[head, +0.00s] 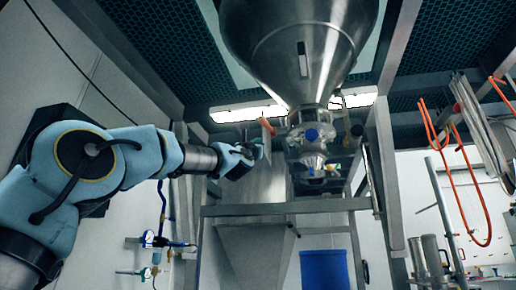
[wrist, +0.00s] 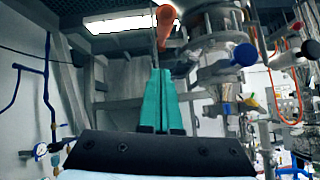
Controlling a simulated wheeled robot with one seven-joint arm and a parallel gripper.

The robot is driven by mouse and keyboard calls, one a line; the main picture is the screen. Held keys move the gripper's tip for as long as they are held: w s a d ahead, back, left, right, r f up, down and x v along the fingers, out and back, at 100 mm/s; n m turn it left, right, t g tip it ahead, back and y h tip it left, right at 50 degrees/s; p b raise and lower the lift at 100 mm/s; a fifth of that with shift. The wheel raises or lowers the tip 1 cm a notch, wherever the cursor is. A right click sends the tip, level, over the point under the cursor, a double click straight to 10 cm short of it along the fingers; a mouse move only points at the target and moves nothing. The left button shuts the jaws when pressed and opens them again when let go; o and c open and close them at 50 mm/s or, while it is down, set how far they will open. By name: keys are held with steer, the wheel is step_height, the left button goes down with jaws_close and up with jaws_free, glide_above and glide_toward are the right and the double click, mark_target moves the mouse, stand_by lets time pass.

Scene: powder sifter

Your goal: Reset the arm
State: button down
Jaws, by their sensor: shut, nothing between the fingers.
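My arm reaches in from the left in the head view, and my gripper (head: 258,151) is raised at about the height of the valve assembly. In the wrist view the two teal fingers of my gripper (wrist: 161,75) stand side by side, shut and empty. An orange-handled lever (head: 267,127) is close to the fingertips in the head view. It also shows just above them in the wrist view (wrist: 166,20); I cannot tell whether they touch. The valve assembly (head: 311,137) hangs under the steel hopper (head: 299,45), right of my gripper.
A metal frame with a crossbar (head: 285,208) stands around the valve. A steel chute (head: 255,253) and a blue bin (head: 324,270) are below. Blue pipes with gauges (head: 150,239) run on the left wall. Orange hoses (head: 478,190) hang at the right.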

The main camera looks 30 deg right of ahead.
steer(key=shift+r+b+v, duration=0.25)
steer(key=shift+b+v, duration=1.85)
steer(key=shift+v, duration=0.85)
steer(key=shift+s+a, duration=0.1)
steer(key=shift+s, duration=0.1)
